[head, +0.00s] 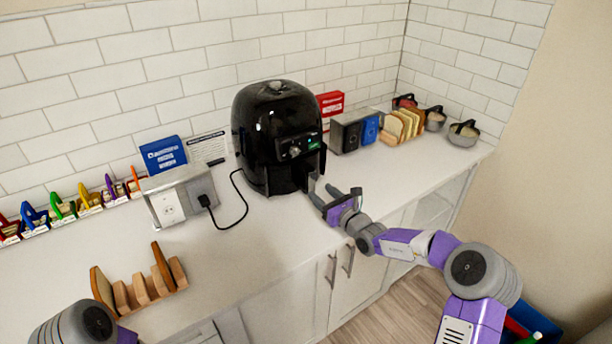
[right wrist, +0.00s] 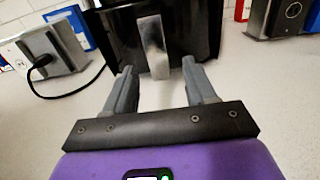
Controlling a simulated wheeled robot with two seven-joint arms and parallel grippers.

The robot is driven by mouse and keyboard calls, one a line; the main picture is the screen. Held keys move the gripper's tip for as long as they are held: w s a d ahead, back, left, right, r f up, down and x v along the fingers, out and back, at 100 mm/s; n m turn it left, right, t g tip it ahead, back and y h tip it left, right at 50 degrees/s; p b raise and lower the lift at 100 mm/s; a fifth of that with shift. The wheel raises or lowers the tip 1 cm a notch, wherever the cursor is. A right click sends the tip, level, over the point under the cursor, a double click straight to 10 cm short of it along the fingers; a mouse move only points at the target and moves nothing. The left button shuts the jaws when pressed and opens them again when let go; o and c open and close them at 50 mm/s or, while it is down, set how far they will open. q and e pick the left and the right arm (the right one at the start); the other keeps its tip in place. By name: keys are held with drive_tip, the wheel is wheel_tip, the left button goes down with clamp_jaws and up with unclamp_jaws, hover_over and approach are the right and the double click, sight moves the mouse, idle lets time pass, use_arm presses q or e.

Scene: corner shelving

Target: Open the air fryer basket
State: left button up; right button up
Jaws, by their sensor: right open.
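The black air fryer (head: 276,135) stands on the white counter against the tiled wall. Its basket handle shows in the right wrist view as a silver-grey vertical bar (right wrist: 153,47) on the dark front. My right gripper (head: 334,191) is in front of the air fryer's lower front. In the right wrist view the gripper (right wrist: 159,80) is open, with its fingers to the left and right of the handle's lower end in the picture. I cannot tell whether they touch it. The basket looks closed. My left arm shows at the bottom left of the head view, but its gripper does not show.
A power outlet box (head: 182,196) with a plugged-in black cord stands left of the air fryer. A wooden rack (head: 140,289) is at the front left. A toaster (head: 352,130), bread slices (head: 403,124) and pots (head: 463,133) are at right.

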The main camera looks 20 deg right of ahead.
sight(311, 184)
drive_tip(key=shift+w+a+r, duration=0.2)
drive_tip(key=shift+w+a, duration=0.25)
drive_tip(key=shift+w, duration=0.1)
drive_tip(key=shift+b+x, duration=0.45)
drive_tip(key=shift+x, duration=2.15)
drive_tip(key=shift+d, duration=0.1)
clamp_jaws()
